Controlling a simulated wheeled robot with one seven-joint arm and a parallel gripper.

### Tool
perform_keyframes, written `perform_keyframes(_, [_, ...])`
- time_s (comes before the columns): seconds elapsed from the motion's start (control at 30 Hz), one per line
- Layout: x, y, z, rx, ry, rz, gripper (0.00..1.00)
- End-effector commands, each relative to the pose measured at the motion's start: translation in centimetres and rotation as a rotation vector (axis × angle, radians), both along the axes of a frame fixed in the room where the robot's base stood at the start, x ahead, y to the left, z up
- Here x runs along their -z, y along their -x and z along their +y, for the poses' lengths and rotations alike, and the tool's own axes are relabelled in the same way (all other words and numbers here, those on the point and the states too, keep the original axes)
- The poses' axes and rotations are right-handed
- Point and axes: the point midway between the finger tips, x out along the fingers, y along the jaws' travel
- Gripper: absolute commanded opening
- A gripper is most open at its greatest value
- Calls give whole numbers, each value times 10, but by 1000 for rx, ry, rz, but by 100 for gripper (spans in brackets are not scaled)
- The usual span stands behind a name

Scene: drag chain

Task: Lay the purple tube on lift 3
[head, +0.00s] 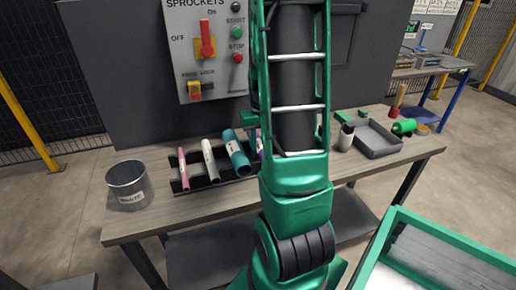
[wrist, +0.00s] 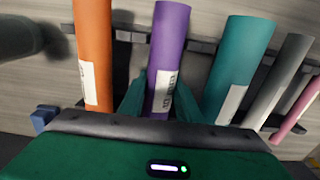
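The purple tube (wrist: 168,45) has a white label and lies between the orange and teal tubes in the wrist view. Only a sliver of it (head: 259,147) shows in the head view, beside my arm. My gripper (wrist: 160,92) has one green finger on each side of the purple tube. No clear gap shows between fingers and tube, and I cannot tell whether they grip it. The dark rack (head: 208,183) under the tubes stands on the workbench. In the head view my arm hides the gripper. I cannot make out lift 3.
Close neighbours are the orange tube (wrist: 93,50) and teal tube (wrist: 237,65); white (head: 210,160) and pink (head: 183,168) tubes lie farther along. A metal bucket (head: 130,186) stands left. A grey tray (head: 378,140) lies right. A green-rimmed bin (head: 455,240) stands front right.

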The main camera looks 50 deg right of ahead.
Motion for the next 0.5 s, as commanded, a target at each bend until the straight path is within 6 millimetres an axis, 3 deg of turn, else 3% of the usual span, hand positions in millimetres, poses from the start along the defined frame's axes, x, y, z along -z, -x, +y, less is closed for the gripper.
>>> perform_keyframes(0.5, [-22, -1, 0, -1, 2, -3, 4])
